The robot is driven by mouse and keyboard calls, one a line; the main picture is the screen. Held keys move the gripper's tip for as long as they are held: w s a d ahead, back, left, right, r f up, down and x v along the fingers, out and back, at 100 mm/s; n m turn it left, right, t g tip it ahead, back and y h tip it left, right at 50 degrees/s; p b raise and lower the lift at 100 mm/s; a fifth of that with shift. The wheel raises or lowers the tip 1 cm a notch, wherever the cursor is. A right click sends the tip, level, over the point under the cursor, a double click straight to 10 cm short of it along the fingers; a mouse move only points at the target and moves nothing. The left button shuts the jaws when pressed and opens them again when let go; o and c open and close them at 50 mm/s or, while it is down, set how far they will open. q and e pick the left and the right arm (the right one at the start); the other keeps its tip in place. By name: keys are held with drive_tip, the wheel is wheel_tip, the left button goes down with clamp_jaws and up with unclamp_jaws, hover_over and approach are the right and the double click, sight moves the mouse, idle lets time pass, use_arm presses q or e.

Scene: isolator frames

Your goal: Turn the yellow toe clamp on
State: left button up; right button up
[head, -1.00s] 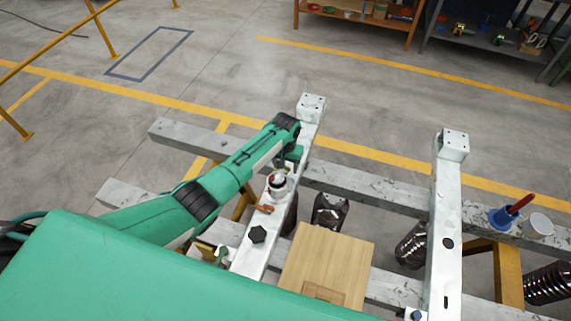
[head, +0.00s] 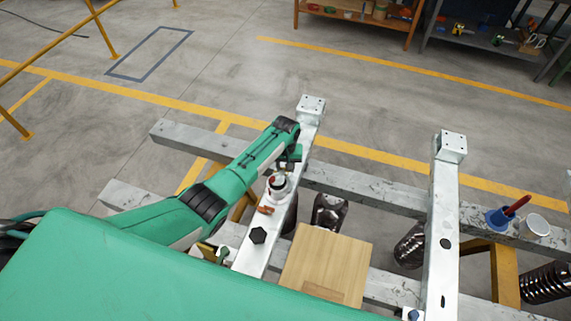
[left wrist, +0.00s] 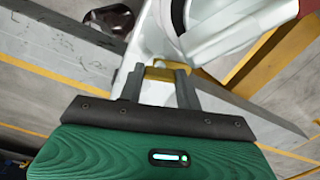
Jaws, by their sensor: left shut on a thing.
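My left gripper (left wrist: 159,82) is shut on a small yellow piece, the toe clamp (left wrist: 160,72), gripped between its two dark fingers in the left wrist view. A large white round part with a dark band (left wrist: 225,25) stands just beyond the clamp, close to the fingers. In the head view my left arm reaches in over the pale steel beam, and its hand (head: 291,157) is low at the beam behind the white round part (head: 279,185). The fingers and clamp are mostly hidden there. My right gripper is not in view.
Dark springs (head: 328,212) stand below. A blue part with a red handle (head: 507,213) is at the right.

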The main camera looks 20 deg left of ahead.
use_arm(q)
drive_tip(key=n+p, duration=0.2)
drive_tip(key=n, duration=0.3)
drive_tip(key=shift+r+n, duration=0.15)
drive_tip(key=shift+n, duration=0.15)
drive_tip(key=shift+n+p, duration=0.5)
drive_tip(key=shift+n, duration=1.8)
drive_tip(key=o, duration=1)
drive_tip(key=shift+r, duration=0.45)
wheel_tip(320, 180, up, 13)
drive_tip(key=shift+f+b, duration=0.15)
drive_tip(key=shift+b, duration=0.75)
